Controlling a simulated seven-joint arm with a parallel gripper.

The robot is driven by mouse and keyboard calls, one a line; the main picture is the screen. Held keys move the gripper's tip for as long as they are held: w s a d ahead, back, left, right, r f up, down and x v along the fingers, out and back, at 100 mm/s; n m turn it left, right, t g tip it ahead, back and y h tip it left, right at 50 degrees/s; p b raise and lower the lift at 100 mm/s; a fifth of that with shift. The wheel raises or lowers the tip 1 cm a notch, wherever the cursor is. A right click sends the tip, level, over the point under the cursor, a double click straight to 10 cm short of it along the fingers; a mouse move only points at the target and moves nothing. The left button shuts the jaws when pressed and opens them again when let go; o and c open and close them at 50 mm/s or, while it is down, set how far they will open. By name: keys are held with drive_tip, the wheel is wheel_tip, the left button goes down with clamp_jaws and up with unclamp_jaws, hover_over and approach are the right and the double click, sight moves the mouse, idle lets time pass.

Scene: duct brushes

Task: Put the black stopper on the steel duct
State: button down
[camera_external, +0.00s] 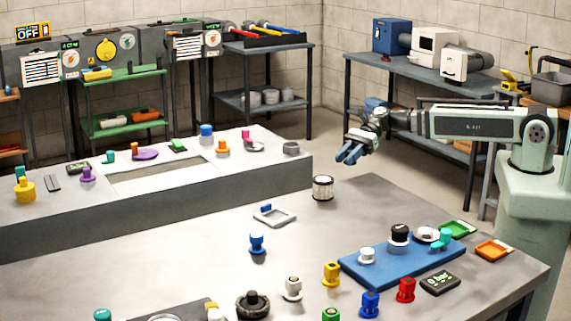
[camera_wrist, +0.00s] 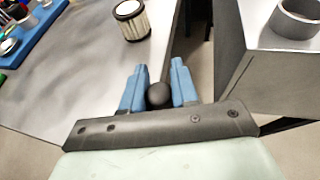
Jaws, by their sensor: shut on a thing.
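My gripper (camera_external: 348,152) is raised over the gap between the two benches, with its blue fingers pointing left and down. In the wrist view my gripper (camera_wrist: 158,88) is shut on a dark rounded thing, which looks like the black stopper (camera_wrist: 159,95); only its round end shows. The stopper cannot be made out in the external view. A short, open grey metal cylinder, apparently the steel duct (camera_external: 291,148), stands near the right end of the far bench. The duct (camera_wrist: 297,18) is at the upper right in the wrist view, apart from my gripper.
A ribbed white canister (camera_external: 323,188) stands at the near bench's back edge, below my gripper. A blue board (camera_external: 375,268) holds several pieces, one with a black top (camera_external: 399,232). Small coloured pieces crowd both benches. Clear floor separates the benches beneath my gripper.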

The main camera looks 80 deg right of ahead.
drive_tip(key=shift+m+t+h, duration=0.5)
drive_tip(key=shift+m, duration=0.1)
drive_tip(key=d, duration=0.5)
drive_tip(key=shift+w+r, duration=0.1)
wheel_tip(320, 180, up, 12)
drive_tip(key=w+a+n+g+y, duration=0.15)
drive_tip(key=w+a, duration=0.25)
drive_tip(key=a, duration=0.5)
drive_tip(key=w+a+n+g+y, duration=0.15)
drive_tip(key=w+a, duration=0.35)
drive_tip(key=a, duration=0.5)
drive_tip(key=n+g, duration=0.7)
drive_tip(key=g, duration=0.1)
hover_over(288, 269)
wheel_tip(288, 269, down, 4)
drive_tip(key=shift+h, duration=0.4)
drive_tip(key=shift+f, duration=5.7)
